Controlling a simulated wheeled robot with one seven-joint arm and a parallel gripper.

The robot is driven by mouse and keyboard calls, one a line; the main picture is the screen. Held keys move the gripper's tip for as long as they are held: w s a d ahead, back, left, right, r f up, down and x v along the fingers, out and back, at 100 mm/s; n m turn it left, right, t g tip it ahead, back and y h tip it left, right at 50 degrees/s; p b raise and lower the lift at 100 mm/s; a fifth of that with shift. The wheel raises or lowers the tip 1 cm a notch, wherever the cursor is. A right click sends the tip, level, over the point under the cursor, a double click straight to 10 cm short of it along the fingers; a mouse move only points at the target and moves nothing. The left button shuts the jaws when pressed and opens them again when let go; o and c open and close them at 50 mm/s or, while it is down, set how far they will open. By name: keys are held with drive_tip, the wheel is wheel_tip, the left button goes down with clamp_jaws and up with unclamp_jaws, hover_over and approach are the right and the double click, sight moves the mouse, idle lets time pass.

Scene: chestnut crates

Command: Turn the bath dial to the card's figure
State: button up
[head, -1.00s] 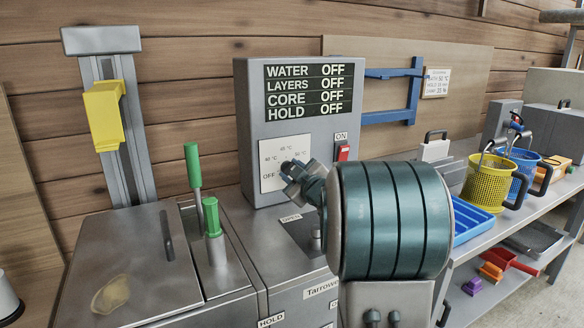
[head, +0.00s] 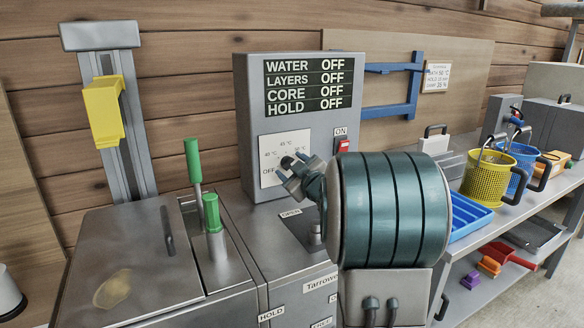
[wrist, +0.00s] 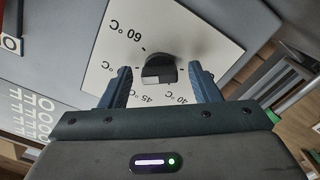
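The bath dial (wrist: 158,70) is a black knob on a white plate (head: 271,151) marked with temperatures and OFF, on the front of the grey control box (head: 245,117). In the wrist view my gripper (wrist: 160,84) is open, with one blue finger on each side of the dial. I see gaps between the fingers and the knob; contact is not clear. In the head view my gripper and wrist partly hide the dial, and I cannot tell where it points. The card (head: 437,77) on the back board appears to read bath 50 °C in small print.
The display (head: 308,84) reads OFF for water, layers, core and hold. A red switch (head: 342,147) labelled ON is right of the dial plate. Two green-handled levers (head: 193,160) stand left. Yellow (head: 487,181) and blue baskets are on the right bench.

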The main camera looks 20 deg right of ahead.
drive_tip(key=shift+r, duration=0.1)
drive_tip(key=r, duration=0.1)
drive_tip(key=r+p, duration=0.1)
drive_tip(key=r, duration=0.1)
drive_tip(key=r+p, duration=0.1)
drive_tip(key=r, duration=0.1)
drive_tip(key=shift+s+d, duration=0.35)
drive_tip(key=s+d+r+p, duration=0.2)
drive_tip(key=s+d+r, duration=0.4)
drive_tip(key=s+d, duration=0.1)
drive_tip(key=shift+s+d+p, duration=0.15)
drive_tip(key=shift+s+p, duration=0.15)
drive_tip(key=shift+s, duration=0.15)
